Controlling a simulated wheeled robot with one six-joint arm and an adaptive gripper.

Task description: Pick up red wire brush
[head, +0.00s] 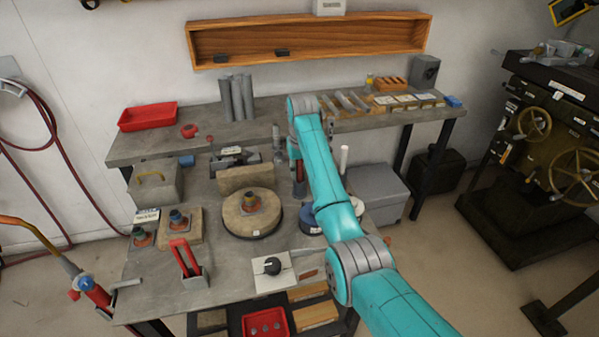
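No wire brush can be made out for certain. A small reddish-brown strip (308,274) lies at the bench's front edge, right of a white plate with a black knob; I cannot tell whether it is the brush. A red upright handle (183,256) on a grey bracket stands at the front left and looks like a clamp. A small red piece (300,189) shows low beside my arm, too small to identify. My arm reaches over the bench's right half. My gripper, near its far end (295,150), is mostly hidden; its fingers cannot be made out.
The lower bench (150,289) holds a round disc (248,225), blocks and the white plate (262,284). The raised back shelf (150,147) carries a red tray (148,116), grey tubes (237,97) and small parts. A machine (540,160) with handwheels stands at right.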

